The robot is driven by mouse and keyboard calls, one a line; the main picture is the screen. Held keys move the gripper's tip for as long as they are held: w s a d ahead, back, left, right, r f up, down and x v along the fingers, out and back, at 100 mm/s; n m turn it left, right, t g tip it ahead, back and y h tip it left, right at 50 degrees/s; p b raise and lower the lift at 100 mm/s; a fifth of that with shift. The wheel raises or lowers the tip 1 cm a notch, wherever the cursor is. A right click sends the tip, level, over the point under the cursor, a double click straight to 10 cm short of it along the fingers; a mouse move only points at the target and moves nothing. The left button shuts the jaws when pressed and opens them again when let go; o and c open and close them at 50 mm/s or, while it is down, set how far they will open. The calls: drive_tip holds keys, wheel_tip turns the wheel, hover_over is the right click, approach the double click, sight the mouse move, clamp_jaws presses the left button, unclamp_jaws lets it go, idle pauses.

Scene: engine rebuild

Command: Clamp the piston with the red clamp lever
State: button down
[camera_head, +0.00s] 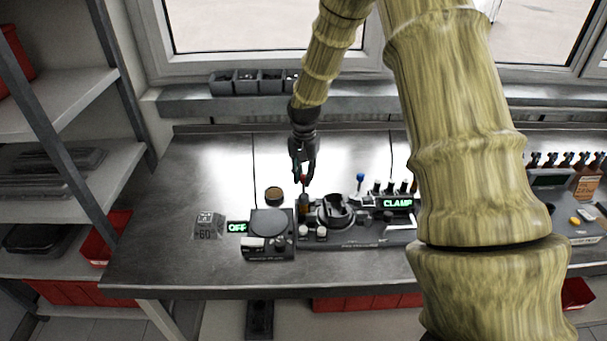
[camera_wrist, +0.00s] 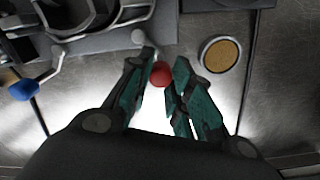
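The red clamp lever shows as a round red knob (camera_wrist: 161,74) in the wrist view, between my two fingertips. In the head view the red knob (camera_head: 305,179) is small, just under my gripper (camera_head: 303,172), at the left of the clamp fixture (camera_head: 334,212). My gripper (camera_wrist: 164,66) is pointed down with its fingers apart on either side of the knob; I cannot tell whether either finger touches it. The fixture's dark round holder is partly seen at the wrist view's upper left. I cannot clearly make out the piston in it.
A blue-knobbed lever (camera_head: 360,178) stands behind the fixture, near a green CLAMP display (camera_head: 397,203). A black device with a round plate (camera_head: 268,222) stands at left, beside an OFF display (camera_head: 237,226). A tan-topped round piece (camera_head: 274,194) lies behind it. The bench's left side is mostly clear.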

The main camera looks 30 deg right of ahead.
drive_tip(key=shift+s+r, duration=0.1)
drive_tip(key=shift+r, duration=0.1)
drive_tip(key=shift+a, duration=0.1)
drive_tip(key=shift+s+d+r+m+p, duration=0.1)
drive_tip(key=shift+s+d+m+p, duration=0.5)
drive_tip(key=shift+m, duration=2.05)
drive_tip(key=shift+s+d+f+m+p, duration=0.15)
drive_tip(key=shift+d+m+p, duration=0.8)
drive_tip(key=shift+m, duration=1.75)
drive_tip(key=shift+s+d+r+m+p, duration=0.15)
drive_tip(key=shift+s+d+m+p, duration=0.45)
drive_tip(key=shift+m, duration=2.05)
drive_tip(key=shift+w+d, duration=0.1)
drive_tip(key=shift+d, duration=0.15)
drive_tip(key=c, duration=1.3)
unclamp_jaws()
